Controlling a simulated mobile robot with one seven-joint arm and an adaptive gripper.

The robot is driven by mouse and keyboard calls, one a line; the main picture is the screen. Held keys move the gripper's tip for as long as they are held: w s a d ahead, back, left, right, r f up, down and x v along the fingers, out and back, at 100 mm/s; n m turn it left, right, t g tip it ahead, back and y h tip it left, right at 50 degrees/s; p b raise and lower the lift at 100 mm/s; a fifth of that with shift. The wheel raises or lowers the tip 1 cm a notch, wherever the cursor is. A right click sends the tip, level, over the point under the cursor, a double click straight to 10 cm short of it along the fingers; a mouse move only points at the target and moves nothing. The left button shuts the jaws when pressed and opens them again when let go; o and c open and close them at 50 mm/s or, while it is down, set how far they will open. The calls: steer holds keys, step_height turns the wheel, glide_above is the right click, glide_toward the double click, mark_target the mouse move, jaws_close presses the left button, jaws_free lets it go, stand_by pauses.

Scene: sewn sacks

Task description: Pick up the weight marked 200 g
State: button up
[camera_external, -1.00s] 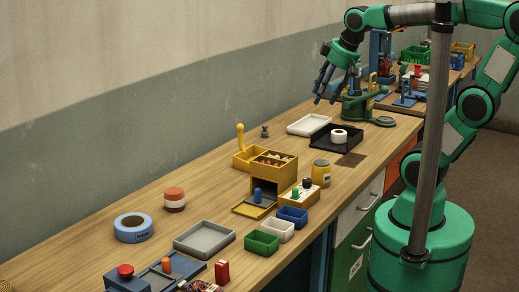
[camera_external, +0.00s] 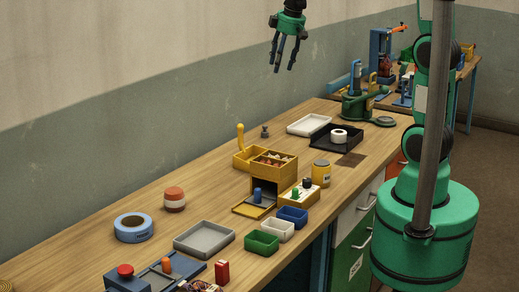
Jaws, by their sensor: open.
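A small dark grey knobbed piece (camera_external: 265,132), shaped like a weight, stands upright on the wooden workbench (camera_external: 130,200) near the wall, behind the yellow box. It is too small for any marking to be read. My gripper (camera_external: 283,69) is at the top centre of the view, fingers pointing down, open and empty. It is high above the bench and appears above the small grey piece in the picture, well apart from it.
A yellow box (camera_external: 287,172) and a yellow tray with an upright yellow handle (camera_external: 240,137) stand close to the grey piece. A white tray (camera_external: 309,124) and a black tray (camera_external: 335,138) lie to its right. A yellow jar (camera_external: 321,171) stands nearer the front.

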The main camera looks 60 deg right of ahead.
steer(key=w+d+f+n+p, duration=0.15)
steer(key=w+d+p, duration=0.25)
steer(key=w+d, duration=0.45)
steer(key=n+g+p, duration=0.3)
steer(key=p, duration=0.7)
glide_above(265, 131)
steer(key=w+d, duration=0.1)
step_height(265, 131, down, 23)
steer(key=shift+y, duration=0.3)
steer(key=shift+f, duration=0.15)
step_height(265, 131, down, 8)
steer(key=shift+r+p, duration=0.15)
steer(key=shift+p, duration=0.4)
steer(key=shift+f, duration=0.35)
steer(key=shift+a+f, duration=0.1)
